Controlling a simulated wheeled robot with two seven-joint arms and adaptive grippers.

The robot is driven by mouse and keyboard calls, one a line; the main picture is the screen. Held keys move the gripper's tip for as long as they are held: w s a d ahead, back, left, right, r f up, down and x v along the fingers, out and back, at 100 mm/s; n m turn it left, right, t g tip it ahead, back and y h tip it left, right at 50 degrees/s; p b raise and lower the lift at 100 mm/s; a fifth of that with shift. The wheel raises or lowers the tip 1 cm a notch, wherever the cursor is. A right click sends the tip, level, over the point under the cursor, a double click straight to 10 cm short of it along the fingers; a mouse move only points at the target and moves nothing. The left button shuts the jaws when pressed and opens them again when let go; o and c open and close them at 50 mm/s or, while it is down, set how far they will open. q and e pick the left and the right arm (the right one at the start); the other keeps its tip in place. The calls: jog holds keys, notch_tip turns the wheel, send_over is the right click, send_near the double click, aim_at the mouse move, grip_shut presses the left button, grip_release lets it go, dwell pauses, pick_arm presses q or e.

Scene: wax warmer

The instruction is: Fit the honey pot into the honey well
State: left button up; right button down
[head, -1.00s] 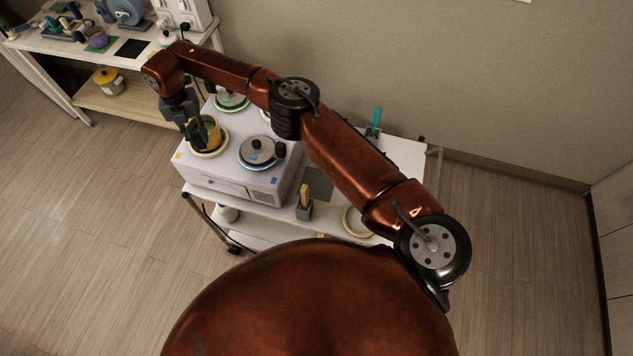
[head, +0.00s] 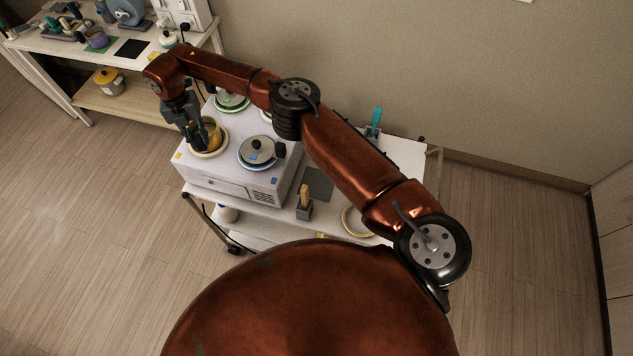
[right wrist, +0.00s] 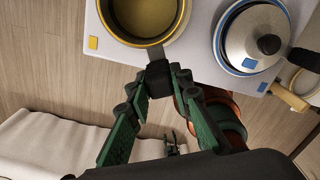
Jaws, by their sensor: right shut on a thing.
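The honey pot (head: 214,137), a golden-yellow pot, is at the front left well of the white warmer (head: 232,178). The honey well's pale yellow rim (head: 207,155) shows around the pot's lower side; I cannot tell whether the pot is fully seated. My right gripper (head: 202,136) is shut on the pot's handle, which lies dark between the fingertips in the right wrist view (right wrist: 158,78). There the pot (right wrist: 145,22) shows amber wax inside, and its base is hidden.
A lidded pot with a blue ring (head: 257,151) sits to the right on the warmer, and a green-ringed one (head: 231,101) behind. A wooden-handled tool stands in a grey holder (head: 304,209) on the cart. My right arm spans above the cart.

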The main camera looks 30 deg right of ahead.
aim_at(203, 148)
jog(key=shift+f+b, duration=1.3)
jog(key=shift+f, duration=1.3)
dwell(0.8)
jog(key=c, duration=1.7)
grip_release()
jog(key=shift+o, duration=0.2)
jog(key=shift+f, duration=0.1)
jog(key=shift+r, duration=0.2)
jog(key=shift+r+p, duration=2.15)
jog(key=shift+r, duration=1.75)
